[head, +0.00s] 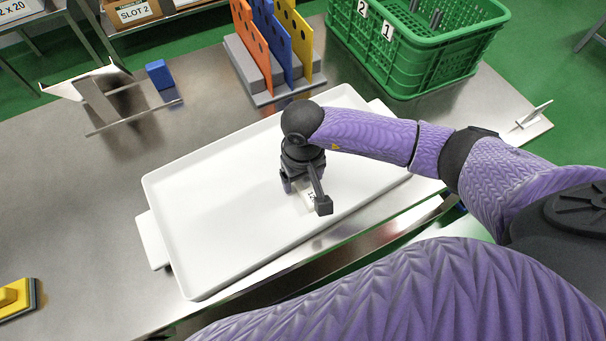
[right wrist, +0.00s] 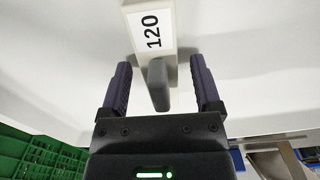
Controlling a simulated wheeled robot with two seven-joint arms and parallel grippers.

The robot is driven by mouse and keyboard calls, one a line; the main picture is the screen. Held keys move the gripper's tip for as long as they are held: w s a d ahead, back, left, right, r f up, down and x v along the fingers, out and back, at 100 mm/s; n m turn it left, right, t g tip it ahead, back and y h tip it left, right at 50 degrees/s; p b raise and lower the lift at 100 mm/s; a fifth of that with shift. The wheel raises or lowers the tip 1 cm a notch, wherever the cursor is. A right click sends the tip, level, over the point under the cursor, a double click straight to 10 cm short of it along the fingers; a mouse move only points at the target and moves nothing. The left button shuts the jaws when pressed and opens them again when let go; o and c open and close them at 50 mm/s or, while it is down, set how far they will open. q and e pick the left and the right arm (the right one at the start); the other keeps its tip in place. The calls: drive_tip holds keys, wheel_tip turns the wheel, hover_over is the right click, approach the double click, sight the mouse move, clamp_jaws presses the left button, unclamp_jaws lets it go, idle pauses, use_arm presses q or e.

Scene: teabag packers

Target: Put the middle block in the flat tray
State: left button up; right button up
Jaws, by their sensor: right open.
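The white flat tray (head: 215,225) lies on the steel table. A pale block with a white "120" label (right wrist: 150,32) and a grey grip (right wrist: 158,86) appears to rest on the tray's floor. In the head view only a small part of the block (head: 308,198) shows below my right gripper (head: 303,190), which hides the rest. In the right wrist view my right gripper (right wrist: 160,85) is open, with one finger on each side of the grip and a gap on both sides. My left gripper is not in view.
A grey rack with orange, blue and yellow boards (head: 270,45) stands behind the tray. A green crate (head: 415,50) is at the back right. A yellow-topped item (head: 14,297) lies front left.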

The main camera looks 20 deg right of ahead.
drive_tip(key=shift+r+p, duration=0.3)
drive_tip(key=shift+r, duration=0.1)
wheel_tip(320, 180, up, 10)
drive_tip(key=p, duration=0.2)
drive_tip(key=shift+r+p, duration=0.2)
drive_tip(key=shift+p, duration=0.1)
drive_tip(key=shift+r, duration=0.55)
